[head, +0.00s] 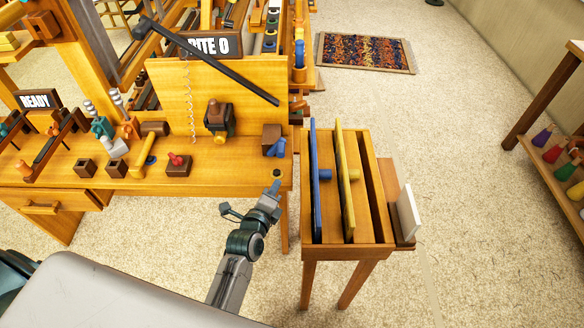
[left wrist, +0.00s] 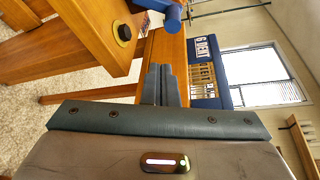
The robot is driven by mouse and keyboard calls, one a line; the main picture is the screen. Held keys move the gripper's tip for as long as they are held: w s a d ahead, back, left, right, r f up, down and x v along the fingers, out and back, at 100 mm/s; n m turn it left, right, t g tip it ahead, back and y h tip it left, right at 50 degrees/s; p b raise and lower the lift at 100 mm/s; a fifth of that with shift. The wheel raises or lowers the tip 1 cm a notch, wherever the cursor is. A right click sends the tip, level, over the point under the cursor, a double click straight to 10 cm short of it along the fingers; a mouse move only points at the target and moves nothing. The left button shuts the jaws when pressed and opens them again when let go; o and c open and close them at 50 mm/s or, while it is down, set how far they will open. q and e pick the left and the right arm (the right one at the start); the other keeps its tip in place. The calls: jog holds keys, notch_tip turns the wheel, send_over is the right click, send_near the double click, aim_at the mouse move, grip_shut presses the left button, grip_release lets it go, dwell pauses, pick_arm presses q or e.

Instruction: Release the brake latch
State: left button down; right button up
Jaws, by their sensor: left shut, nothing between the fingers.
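A dark brown block with a blue lever (head: 277,147) stands at the right end of the loom bench; it may be the brake latch, but no label shows. A blue round-ended part (left wrist: 172,18) shows at the top of the left wrist view. My left gripper (head: 275,187) is shut and empty, just in front of the bench's right front corner and below the blue lever, apart from it. Its closed fingers (left wrist: 160,82) also show in the left wrist view, below the blue part. My right gripper is not in view.
A dark round knob (head: 277,172) sits at the bench corner, close to my fingertips. A slotted wooden stand (head: 376,200) with blue and yellow boards is right of my gripper.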

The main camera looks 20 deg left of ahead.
pick_arm(q)
jog(key=shift+w+r, duration=0.1)
jog(key=shift+r, duration=0.55)
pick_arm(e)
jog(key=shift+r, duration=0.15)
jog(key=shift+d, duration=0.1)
pick_arm(q)
jog(key=w+p, duration=0.1)
jog(key=w, duration=0.4)
jog(key=w+f+p, duration=0.1)
jog(key=w, duration=0.2)
jog(key=shift+w+d+p, duration=0.1)
jog(key=shift+d+p, duration=0.1)
jog(key=shift+p, duration=0.15)
jog(key=shift+w+f, duration=0.2)
jog(key=shift+w, duration=0.65)
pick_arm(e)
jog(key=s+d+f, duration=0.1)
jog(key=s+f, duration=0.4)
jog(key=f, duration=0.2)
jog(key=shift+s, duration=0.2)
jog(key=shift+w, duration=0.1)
